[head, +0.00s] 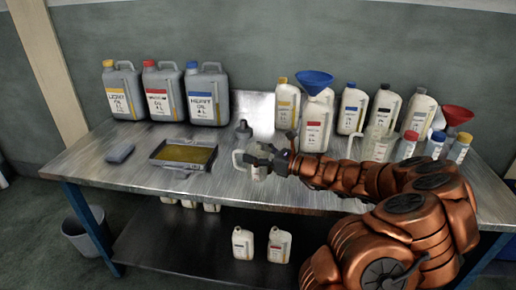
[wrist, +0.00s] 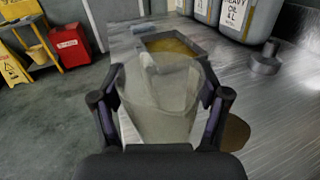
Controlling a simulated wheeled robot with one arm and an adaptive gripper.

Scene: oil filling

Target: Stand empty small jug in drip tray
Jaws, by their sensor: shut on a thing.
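My gripper (head: 262,160) is shut on a small translucent jug (wrist: 160,100), which looks empty and is held between the two fingers. In the head view the jug (head: 240,160) is partly hidden by my gripper, and I cannot tell whether its base touches the table. The drip tray (head: 178,167) is a shallow grey rectangular tray with a yellow-brown floor, left of and a little beyond my gripper. In the wrist view the tray (wrist: 203,52) shows beyond the jug, apart from it.
Large grey oil cans (head: 163,95) stand behind the tray on the workbench. A dark grey small can (head: 243,131) stands right of the tray. A grey block (head: 120,153) lies left. A brown spot (wrist: 236,133) marks the bench beside my gripper. Bottles and funnels crowd the right.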

